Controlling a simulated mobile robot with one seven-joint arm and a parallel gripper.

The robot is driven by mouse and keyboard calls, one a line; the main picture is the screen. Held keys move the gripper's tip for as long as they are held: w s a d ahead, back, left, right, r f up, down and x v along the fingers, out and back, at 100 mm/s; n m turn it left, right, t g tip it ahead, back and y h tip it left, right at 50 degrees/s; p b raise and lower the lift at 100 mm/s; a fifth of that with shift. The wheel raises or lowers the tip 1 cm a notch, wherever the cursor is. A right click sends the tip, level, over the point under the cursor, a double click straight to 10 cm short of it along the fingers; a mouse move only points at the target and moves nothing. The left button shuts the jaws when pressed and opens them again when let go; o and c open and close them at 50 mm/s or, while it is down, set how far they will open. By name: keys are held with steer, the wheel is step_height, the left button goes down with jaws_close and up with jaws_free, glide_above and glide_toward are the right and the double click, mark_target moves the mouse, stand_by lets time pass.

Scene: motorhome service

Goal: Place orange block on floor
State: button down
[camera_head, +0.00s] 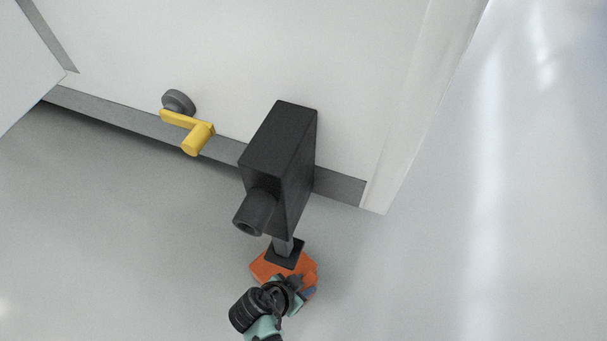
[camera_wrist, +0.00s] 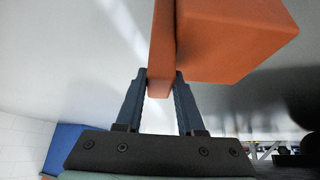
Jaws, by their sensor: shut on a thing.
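The orange block (camera_head: 262,268) is low in the head view, under the black foot of a dark post, with my gripper (camera_head: 302,287) at its near right side. In the wrist view, the orange block (camera_wrist: 235,40) fills the upper middle, with a thin upright orange tab on its left. My gripper (camera_wrist: 158,92) is shut on that tab, one dark finger on each side. In the head view the foot and my gripper hide part of the block. I cannot tell whether the block touches the floor or the foot.
A black box-shaped unit (camera_head: 278,145) with a round stub projects from the white vehicle wall (camera_head: 330,60) just beyond the block. A yellow crank handle (camera_head: 190,125) sticks out to its left. The grey floor (camera_head: 420,290) is clear to the right and left.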

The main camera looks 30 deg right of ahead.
steer(key=shift+w+d+f+b, duration=0.1)
steer(key=shift+f+b, duration=1.4)
steer(key=shift+f, duration=0.3)
steer(key=c, duration=0.5)
jaws_free()
steer(key=p+v, duration=0.7)
steer(key=v, duration=0.5)
